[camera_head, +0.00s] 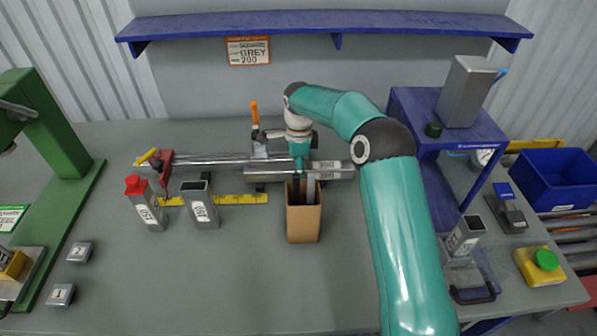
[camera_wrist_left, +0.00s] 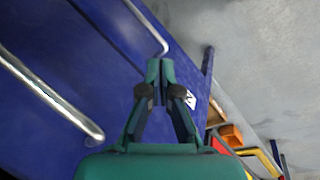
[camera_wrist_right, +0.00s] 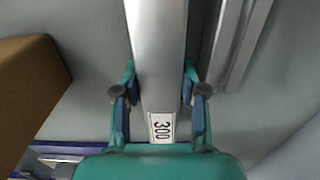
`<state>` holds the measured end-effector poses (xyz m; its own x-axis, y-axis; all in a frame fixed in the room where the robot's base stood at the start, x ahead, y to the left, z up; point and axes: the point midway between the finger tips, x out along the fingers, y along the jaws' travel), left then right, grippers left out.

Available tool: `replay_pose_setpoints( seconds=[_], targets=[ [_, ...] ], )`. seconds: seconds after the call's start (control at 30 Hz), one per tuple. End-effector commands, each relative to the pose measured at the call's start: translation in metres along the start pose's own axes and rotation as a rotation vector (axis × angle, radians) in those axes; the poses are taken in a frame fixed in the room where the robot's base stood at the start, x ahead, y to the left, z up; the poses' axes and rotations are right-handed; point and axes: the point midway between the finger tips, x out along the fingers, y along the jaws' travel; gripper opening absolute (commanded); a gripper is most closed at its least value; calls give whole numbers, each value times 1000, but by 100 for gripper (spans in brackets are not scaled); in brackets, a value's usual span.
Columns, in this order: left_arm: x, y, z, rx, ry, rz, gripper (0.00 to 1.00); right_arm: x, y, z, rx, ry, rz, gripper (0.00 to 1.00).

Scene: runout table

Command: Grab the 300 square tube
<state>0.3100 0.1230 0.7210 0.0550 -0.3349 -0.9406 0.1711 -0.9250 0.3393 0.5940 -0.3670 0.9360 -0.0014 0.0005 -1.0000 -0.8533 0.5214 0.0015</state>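The 300 square tube (camera_head: 334,170) lies across the table in the head view, a bright grey bar marked 300 near its right end. In the right wrist view the tube (camera_wrist_right: 158,60) runs between my right gripper's fingers, its 300 label close to the gripper base. My right gripper (camera_head: 302,172) reaches down over the tube, left of its label. Its fingertips (camera_wrist_right: 160,75) lie along the tube's two sides; I cannot tell whether they press on it. My left gripper (camera_wrist_left: 160,70) is shut and empty in its wrist view, above blue surfaces; it is not in the head view.
A cardboard box (camera_head: 303,225) stands just in front of the tube. A blue stand (camera_head: 415,108) is at the right. The table's front middle is clear.

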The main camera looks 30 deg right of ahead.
Motion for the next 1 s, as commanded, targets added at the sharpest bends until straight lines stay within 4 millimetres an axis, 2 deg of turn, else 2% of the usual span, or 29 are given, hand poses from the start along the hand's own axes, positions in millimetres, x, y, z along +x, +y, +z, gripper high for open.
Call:
replay_pose_setpoints(
  seconds=[0.03, 0.17, 0.2, 0.67, 0.87, 1.0],
  targets=[
    [0, 0, 0, 0, 0, 0, 0, 0, 0, 0, 0, 0, -1, 24],
    [0, 0, 0, 0, 0, 0, 0, 0, 0, 0, 0, 0, -2, 2],
    [0, 0, 0, 0, 0, 0, 0, 0, 0, 0, 0, 0, -2, 0],
    [1, 0, 0, 0, 0, 0, 0, -7, -1, 0, 1, -1, -5, 0],
    [3, -1, 0, 0, 0, 0, 0, -27, -1, 0, 0, -2, -7, 0],
    [5, -2, 0, 0, 0, 0, 0, -55, -2, 0, 2, -3, -10, 0]
  ],
)
